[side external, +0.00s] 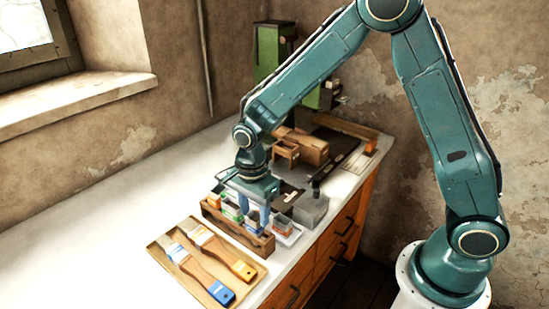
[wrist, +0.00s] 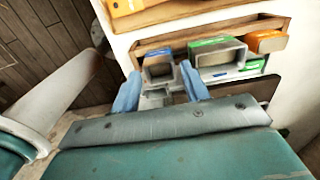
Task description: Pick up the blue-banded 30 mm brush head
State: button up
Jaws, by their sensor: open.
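The blue-banded brush head (wrist: 158,67) is in the wooden rack (wrist: 225,28), at the left end of the row in the wrist view. Its blue band shows along its upper edge. My gripper (wrist: 160,71) is open, with one blue finger on each side of this head. I cannot tell whether the fingers touch it. In the side view my gripper (side external: 254,217) points down over the rack (side external: 262,242), and its fingers partly hide the blue-banded head. A green-banded head (wrist: 218,52) and an orange-banded head (wrist: 267,42) stand to the right in the wrist view.
A wooden tray (side external: 163,255) with two brushes, one blue-ended and one yellow-ended, lies in front of the rack. A grey block (side external: 311,209) stands close on the right. Cardboard boxes (side external: 308,148) and a green press (side external: 270,55) are behind. The white bench is clear at left.

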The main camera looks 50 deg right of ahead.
aim_at(255, 219)
jog(key=shift+f, duration=1.2)
jog(key=c, duration=0.8)
jog(key=shift+o, duration=0.2)
jog(key=shift+r, duration=0.15)
notch_tip(255, 219, up, 20)
jog(key=shift+w+d, duration=0.1)
